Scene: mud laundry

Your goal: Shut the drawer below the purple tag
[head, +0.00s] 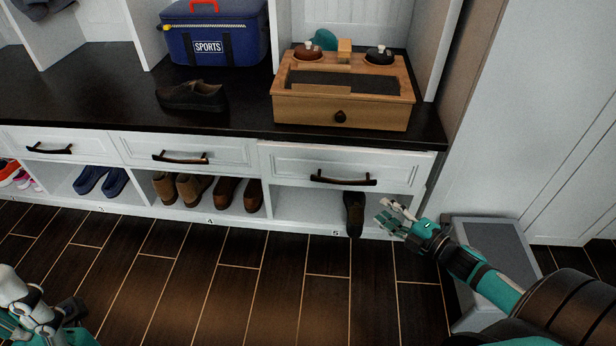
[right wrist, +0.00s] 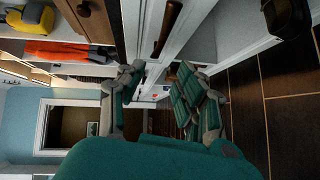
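No purple tag shows in either view. Three white drawers with dark handles sit under the dark bench top: a left drawer (head: 85,143), a middle drawer (head: 225,148) and a right drawer (head: 290,162). The right drawer's front seems to stand slightly forward; how far is hard to tell. My right gripper (head: 388,214) is below and right of its handle (head: 343,178), apart from it. In the right wrist view its fingers (right wrist: 160,95) are spread and empty, with a dark handle (right wrist: 168,25) beyond. My left gripper, at the head view's lower left, is unclear.
A wooden box (head: 300,112) with a knob, a blue sports bag (head: 235,45) and a brown shoe (head: 192,97) are on the bench. Shoes fill cubbies below; one dark shoe (head: 354,212) is near my right gripper. A grey-topped box (head: 495,250) stands right. The floor ahead is clear.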

